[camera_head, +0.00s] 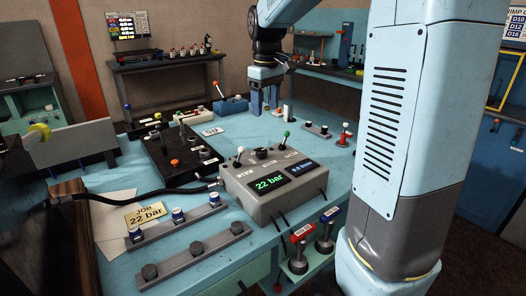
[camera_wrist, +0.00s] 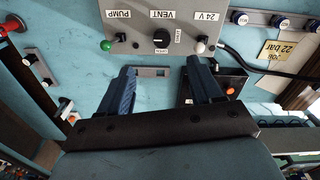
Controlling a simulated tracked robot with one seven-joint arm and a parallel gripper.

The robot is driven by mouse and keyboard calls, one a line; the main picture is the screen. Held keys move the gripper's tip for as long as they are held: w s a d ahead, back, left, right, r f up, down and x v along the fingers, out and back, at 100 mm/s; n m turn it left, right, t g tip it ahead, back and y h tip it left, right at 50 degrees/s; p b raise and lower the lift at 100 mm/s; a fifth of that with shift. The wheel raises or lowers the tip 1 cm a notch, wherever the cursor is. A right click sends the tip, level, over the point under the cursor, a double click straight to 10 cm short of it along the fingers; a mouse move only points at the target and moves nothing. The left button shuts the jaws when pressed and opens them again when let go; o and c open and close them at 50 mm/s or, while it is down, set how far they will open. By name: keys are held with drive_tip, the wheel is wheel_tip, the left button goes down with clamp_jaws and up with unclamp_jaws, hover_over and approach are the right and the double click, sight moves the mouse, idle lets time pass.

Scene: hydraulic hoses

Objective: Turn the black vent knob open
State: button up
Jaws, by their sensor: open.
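The black vent knob (camera_wrist: 161,38) sits on the top panel of the grey control box (camera_wrist: 148,15), beside the upside-down VENT label in the wrist view. It also shows in the head view (camera_head: 262,153), between a white-tipped and a green-tipped lever. Small labels stand beside it; I cannot tell which way it is turned. The box's display reads 22 bar. My gripper (camera_head: 265,108) points down over the table behind the box, fingers spread. In the wrist view my gripper (camera_wrist: 160,76) is open and empty, its fingertips apart from the knob.
The green-tipped lever (camera_wrist: 107,45) and white-tipped lever (camera_wrist: 201,46) flank the knob. A black panel with levers (camera_head: 178,155) stands left of the box. A black hose (camera_head: 150,191) runs to the box. Rails with caps (camera_head: 195,253) lie in front.

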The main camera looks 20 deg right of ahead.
sight(263, 150)
drive_tip(key=shift+n, duration=0.3)
drive_tip(key=f, duration=0.5)
drive_tip(key=w+f, duration=0.1)
drive_tip(key=f, duration=0.9)
drive_tip(key=shift+w+a, duration=0.2)
drive_tip(key=shift+a, duration=0.1)
drive_tip(key=shift+c, duration=0.5)
drive_tip(key=shift+r, duration=0.1)
drive_tip(key=c, duration=1)
drive_tip(key=shift+o, duration=0.2)
